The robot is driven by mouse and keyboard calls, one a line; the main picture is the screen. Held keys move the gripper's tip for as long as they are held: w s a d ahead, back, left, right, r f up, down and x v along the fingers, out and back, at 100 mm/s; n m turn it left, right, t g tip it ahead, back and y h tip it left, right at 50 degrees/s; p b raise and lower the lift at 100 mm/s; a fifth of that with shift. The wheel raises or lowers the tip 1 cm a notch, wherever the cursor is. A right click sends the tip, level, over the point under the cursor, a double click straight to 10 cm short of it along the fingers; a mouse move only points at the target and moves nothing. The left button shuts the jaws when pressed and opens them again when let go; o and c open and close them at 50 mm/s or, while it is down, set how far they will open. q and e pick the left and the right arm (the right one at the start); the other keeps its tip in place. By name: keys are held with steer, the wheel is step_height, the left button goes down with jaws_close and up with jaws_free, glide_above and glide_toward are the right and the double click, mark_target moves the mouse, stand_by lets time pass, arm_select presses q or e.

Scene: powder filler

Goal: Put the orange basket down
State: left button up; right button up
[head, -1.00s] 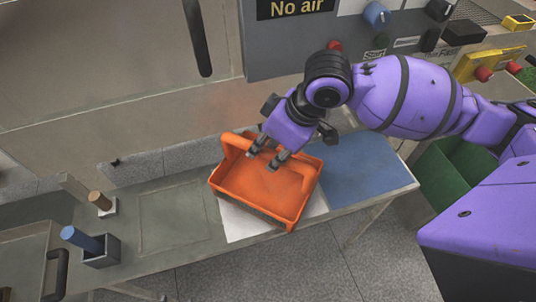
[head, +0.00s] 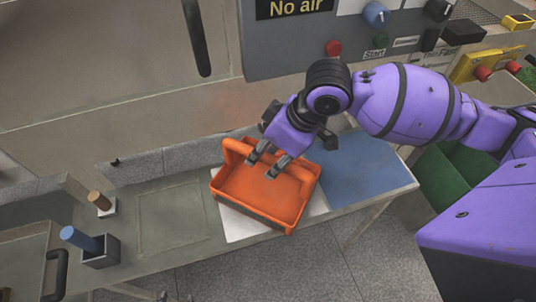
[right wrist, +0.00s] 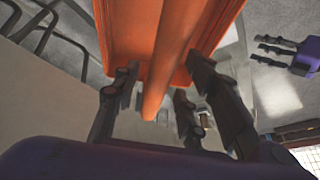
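The orange basket (head: 254,198) rests on the white sheet (head: 236,225) on the bench, its base appearing flat on it. In the head view, my right gripper (head: 267,162) is over the basket, fingers pointing down by its handle (head: 238,147). In the right wrist view, the handle (right wrist: 165,60) runs between the fingers of my right gripper (right wrist: 155,105). Gaps show on both sides, so the fingers look open around the handle. My left gripper (right wrist: 275,50) shows only at the right of the right wrist view, its fingers apart and empty.
A blue mat (head: 365,172) lies right of the basket. A blue cylinder in a grey holder (head: 103,254) and a brown peg (head: 98,200) stand at the left. A control panel (head: 285,50) rises behind. A green bin (head: 450,190) is at the right.

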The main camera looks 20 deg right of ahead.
steer(key=p+v, duration=0.1)
steer(key=v, duration=1)
steer(key=shift+s+r, duration=0.1)
steer(key=shift+s, duration=0.05)
